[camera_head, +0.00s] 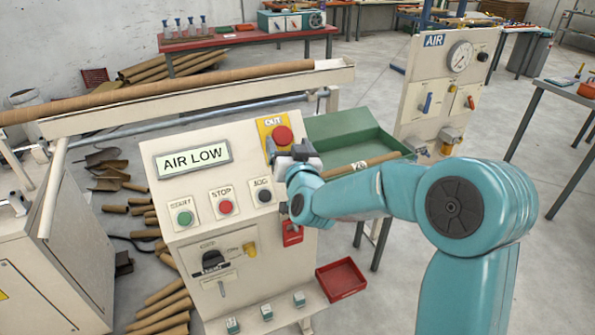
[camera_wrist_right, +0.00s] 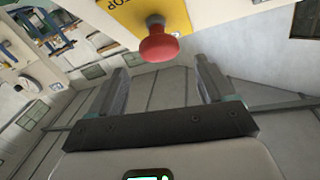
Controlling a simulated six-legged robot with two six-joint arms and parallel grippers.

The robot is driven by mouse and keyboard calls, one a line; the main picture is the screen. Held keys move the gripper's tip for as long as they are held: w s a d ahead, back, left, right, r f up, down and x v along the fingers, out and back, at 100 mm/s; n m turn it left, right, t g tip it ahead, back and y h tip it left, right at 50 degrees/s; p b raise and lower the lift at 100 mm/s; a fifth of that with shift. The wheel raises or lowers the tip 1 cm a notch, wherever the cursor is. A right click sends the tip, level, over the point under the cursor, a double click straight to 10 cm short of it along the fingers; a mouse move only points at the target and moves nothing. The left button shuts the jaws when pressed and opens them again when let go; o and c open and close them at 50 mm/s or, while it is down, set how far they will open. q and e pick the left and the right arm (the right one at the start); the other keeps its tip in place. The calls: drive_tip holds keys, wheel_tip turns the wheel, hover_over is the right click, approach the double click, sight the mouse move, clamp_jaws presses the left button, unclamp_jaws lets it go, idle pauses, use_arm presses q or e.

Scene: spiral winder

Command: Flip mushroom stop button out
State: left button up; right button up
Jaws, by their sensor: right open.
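The red mushroom stop button (camera_head: 282,135) sits on a yellow plate (camera_head: 267,124) at the top right of the control panel (camera_head: 215,205). In the right wrist view the mushroom button (camera_wrist_right: 158,42) stands out from the yellow plate on a short stem, ahead of the fingers and apart from them. My right gripper (camera_head: 282,153) is just below the button in the head view, and partly hidden by its own arm. In the right wrist view my right gripper (camera_wrist_right: 162,85) has its two fingers spread, with nothing between them. My left gripper is not in view.
The panel has an AIR LOW display (camera_head: 193,158), a green START button (camera_head: 184,217), a red STOP button (camera_head: 225,207) and a black selector (camera_head: 212,261). A green tray (camera_head: 345,130) lies behind my right arm. A red bin (camera_head: 341,279) is at the lower right.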

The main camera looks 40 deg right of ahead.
drive_tip(key=b+v, duration=0.1)
drive_tip(key=v, duration=0.9)
drive_tip(key=shift+s+a, duration=0.2)
drive_tip(key=shift+s, duration=0.1)
